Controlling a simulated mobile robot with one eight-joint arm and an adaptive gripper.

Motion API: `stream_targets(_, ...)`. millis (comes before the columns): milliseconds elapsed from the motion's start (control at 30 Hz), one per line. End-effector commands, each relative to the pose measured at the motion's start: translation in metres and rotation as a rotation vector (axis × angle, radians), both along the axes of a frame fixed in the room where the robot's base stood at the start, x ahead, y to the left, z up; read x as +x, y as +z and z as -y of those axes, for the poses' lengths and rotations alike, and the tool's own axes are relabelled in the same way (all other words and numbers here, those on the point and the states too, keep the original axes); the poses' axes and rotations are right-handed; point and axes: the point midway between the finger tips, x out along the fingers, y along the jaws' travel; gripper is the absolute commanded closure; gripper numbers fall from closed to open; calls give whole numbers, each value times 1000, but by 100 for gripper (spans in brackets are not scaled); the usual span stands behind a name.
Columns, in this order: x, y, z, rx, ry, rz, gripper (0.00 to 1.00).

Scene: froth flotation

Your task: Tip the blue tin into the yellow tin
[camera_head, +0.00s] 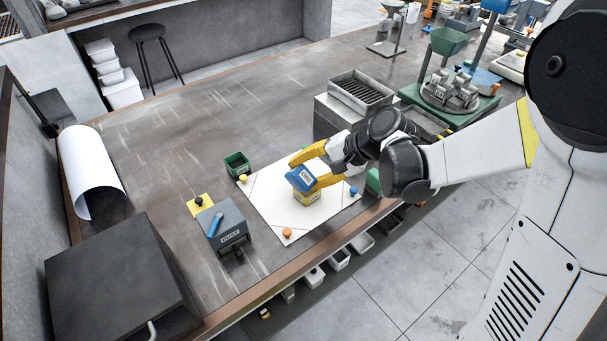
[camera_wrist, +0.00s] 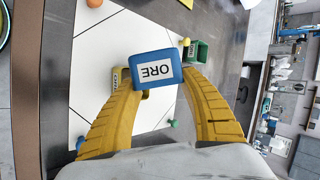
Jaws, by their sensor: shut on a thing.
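The blue tin (camera_head: 300,178), labelled ORE, is held tilted between the yellow fingers of my gripper (camera_head: 316,169). It also shows in the wrist view (camera_wrist: 156,70), where its label reads upside down. The yellow tin (camera_head: 307,196) stands upright on the white sheet, right under the blue tin. In the wrist view only part of the yellow tin (camera_wrist: 118,78) shows behind the blue tin and a finger. The inside of both tins is hidden, so I cannot tell what they hold or whether they touch.
The white sheet (camera_head: 268,205) has small coloured knobs around its edges. A green bin (camera_head: 237,163) stands at its far-left corner, a grey box (camera_head: 222,226) left of it. A metal tray (camera_head: 360,90) stands on a block behind my gripper.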

Motion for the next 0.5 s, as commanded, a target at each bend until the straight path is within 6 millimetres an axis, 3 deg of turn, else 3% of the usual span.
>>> stream_targets(100, 5, -2, 5, 101, -2, -107, 82)
stream_targets(500, 10, -3, 9, 245, -2, -261, 82)
